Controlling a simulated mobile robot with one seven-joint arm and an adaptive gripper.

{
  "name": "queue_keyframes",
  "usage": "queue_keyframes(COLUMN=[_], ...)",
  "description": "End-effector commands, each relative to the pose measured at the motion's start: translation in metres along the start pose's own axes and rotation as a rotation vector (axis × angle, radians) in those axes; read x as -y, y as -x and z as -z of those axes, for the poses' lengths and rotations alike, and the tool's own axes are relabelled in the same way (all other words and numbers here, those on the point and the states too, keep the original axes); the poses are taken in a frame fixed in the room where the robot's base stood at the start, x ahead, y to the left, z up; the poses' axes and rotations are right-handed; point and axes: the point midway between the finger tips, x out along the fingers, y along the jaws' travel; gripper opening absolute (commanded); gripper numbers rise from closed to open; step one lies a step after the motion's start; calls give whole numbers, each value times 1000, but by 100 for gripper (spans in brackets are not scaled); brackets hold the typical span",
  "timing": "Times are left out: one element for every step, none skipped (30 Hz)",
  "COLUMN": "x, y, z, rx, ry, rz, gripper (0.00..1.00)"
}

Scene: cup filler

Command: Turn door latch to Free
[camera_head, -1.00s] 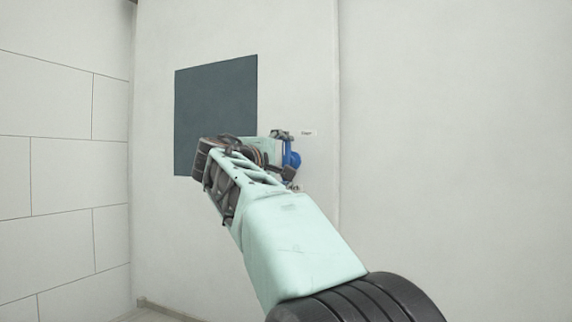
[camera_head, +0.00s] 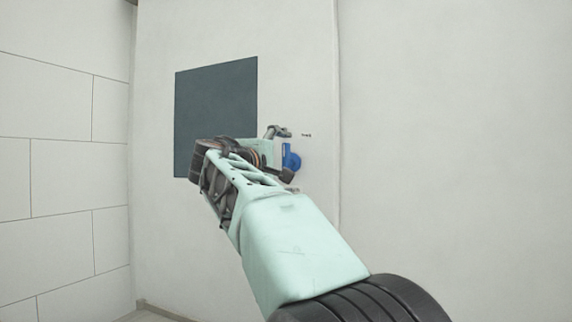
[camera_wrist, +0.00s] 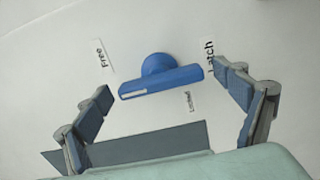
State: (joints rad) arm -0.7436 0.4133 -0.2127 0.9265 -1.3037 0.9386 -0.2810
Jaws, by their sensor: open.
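The blue door latch (camera_wrist: 160,82) is a bar on a round base, fixed to the white door. In the wrist view the bar lies slightly tilted across the picture, with a white mark at its left end. A "Free" label (camera_wrist: 102,54) is up and left of it. A "Locked" label (camera_wrist: 190,101) is below its right part. My gripper (camera_wrist: 165,88) is open, with one finger on each side of the latch and visible gaps to both bar ends. In the head view the latch (camera_head: 291,160) shows between my fingers, partly hidden by the gripper.
A "Latch" label (camera_wrist: 209,55) is right of the latch. A dark rectangular panel (camera_head: 215,105) is set in the door left of my gripper. A tiled wall (camera_head: 65,170) stands at the left; plain white wall (camera_head: 460,130) is at the right.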

Motion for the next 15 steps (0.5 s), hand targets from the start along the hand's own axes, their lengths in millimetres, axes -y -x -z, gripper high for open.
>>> queue_keyframes(x=[0, -1, -1, 0, -1, 0, -1, -1, 0, -1, 0, 0, 0, 0, 0], y=[7, 12, 18, 25, 32, 40, 47, 54, 63, 69, 75, 82, 87, 92, 97], z=[1, 1, 0, 1, 1, 1, 1, 1, 1, 0, 1, 0, 0, 1, 0], rx=[-2, -3, -3, -5, -5, -5, -6, -4, -5, -4, -4, -4, -3, -4, -2], ry=[0, 0, 1, 0, -1, 1, -1, 0, 0, 0, 0, -1, -1, 0, 1], rz=[1, 0, 0, 1, 0, 1, 0, 0, 1, 0, 0, 0, 1, 0, 0], gripper=[90, 90, 90, 90, 90, 90, 90, 90, 90, 90, 90, 90, 90, 90, 90])
